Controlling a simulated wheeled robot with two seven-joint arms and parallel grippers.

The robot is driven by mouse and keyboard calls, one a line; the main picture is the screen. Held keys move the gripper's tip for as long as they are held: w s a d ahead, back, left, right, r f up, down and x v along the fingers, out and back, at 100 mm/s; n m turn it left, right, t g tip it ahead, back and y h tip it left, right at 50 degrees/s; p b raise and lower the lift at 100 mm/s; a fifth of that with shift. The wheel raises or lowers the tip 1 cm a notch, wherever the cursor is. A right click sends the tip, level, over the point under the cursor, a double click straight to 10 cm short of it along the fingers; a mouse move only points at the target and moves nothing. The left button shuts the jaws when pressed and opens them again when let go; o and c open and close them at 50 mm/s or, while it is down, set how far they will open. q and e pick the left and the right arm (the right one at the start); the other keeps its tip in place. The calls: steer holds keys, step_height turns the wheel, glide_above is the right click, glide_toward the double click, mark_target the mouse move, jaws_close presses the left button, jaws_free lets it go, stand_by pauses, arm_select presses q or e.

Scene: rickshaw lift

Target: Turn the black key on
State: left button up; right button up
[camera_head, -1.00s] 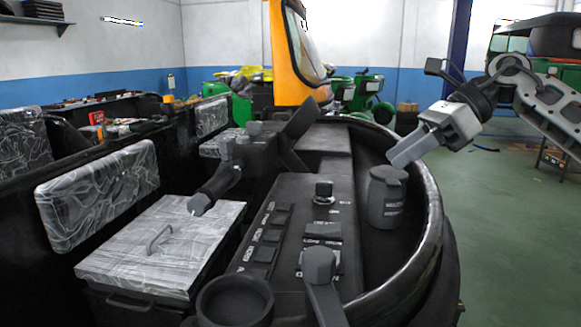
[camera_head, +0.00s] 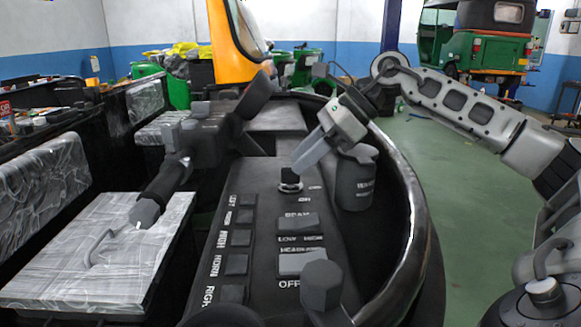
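The black key (camera_head: 290,175) stands upright in a silver ring on the dark dashboard panel (camera_head: 262,205), above the beam and headlight switches. My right gripper (camera_head: 302,166) reaches in from the right, with its grey fingers pointing down and left. Its fingertips are just above and to the right of the key and look close to it in the picture; whether they touch cannot be told. The fingers overlap in this view, so their gap is hidden. My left gripper is not in view.
A dark lidded canister (camera_head: 355,180) stands right of the panel, below my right gripper. The black handlebar grip (camera_head: 165,182) juts out on the left. A round black rim (camera_head: 425,215) curves along the right side. Rocker switches (camera_head: 298,262) sit nearer me.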

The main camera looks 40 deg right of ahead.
mark_target(291, 175)
steer(key=shift+x, duration=1.85)
jaws_close()
